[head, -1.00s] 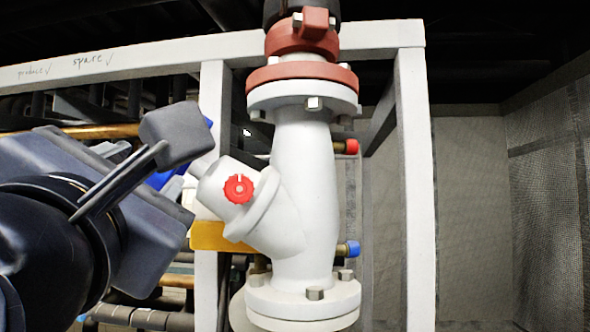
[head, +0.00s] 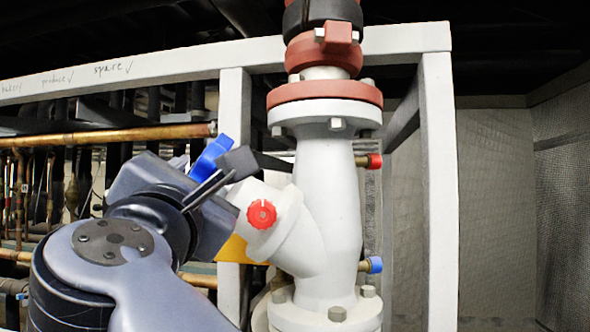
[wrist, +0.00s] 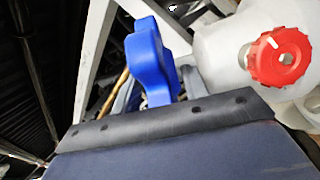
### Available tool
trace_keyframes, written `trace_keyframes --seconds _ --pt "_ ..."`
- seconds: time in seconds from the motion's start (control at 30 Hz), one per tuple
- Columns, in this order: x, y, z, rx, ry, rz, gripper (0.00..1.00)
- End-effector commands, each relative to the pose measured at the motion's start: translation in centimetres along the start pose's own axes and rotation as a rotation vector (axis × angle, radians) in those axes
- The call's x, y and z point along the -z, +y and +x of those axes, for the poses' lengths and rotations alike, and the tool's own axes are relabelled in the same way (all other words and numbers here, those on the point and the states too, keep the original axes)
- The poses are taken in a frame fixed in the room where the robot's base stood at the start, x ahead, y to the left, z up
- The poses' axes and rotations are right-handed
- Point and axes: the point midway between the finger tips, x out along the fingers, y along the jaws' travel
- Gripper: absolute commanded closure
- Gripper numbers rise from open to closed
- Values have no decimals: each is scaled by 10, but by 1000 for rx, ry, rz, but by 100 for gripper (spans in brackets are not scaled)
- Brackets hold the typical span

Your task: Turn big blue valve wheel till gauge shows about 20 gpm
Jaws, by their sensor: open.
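The big blue valve wheel (head: 210,157) shows only in part in the head view, behind my gripper and left of the white Y-shaped valve body. It shows larger in the wrist view (wrist: 152,62), where its lower edge is hidden behind the dark edge of my gripper. My gripper (head: 236,163) is open, with a dark finger pad in front of the wheel in the head view. I cannot tell whether it touches the wheel. No gauge face is visible in either view.
A red knob (head: 262,214) sits on the white Y-shaped valve body (head: 330,200), close to my gripper's right. It also shows in the wrist view (wrist: 280,57). A white frame post (head: 440,190) stands to the right. A copper pipe (head: 110,135) runs behind on the left.

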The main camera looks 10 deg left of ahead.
Motion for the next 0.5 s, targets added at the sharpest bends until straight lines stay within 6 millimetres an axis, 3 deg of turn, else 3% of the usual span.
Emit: trace_keyframes --seconds 0.33,0.5 --pt "0 0 3 -1 0 0 59" --pt "0 0 3 -1 0 0 73"
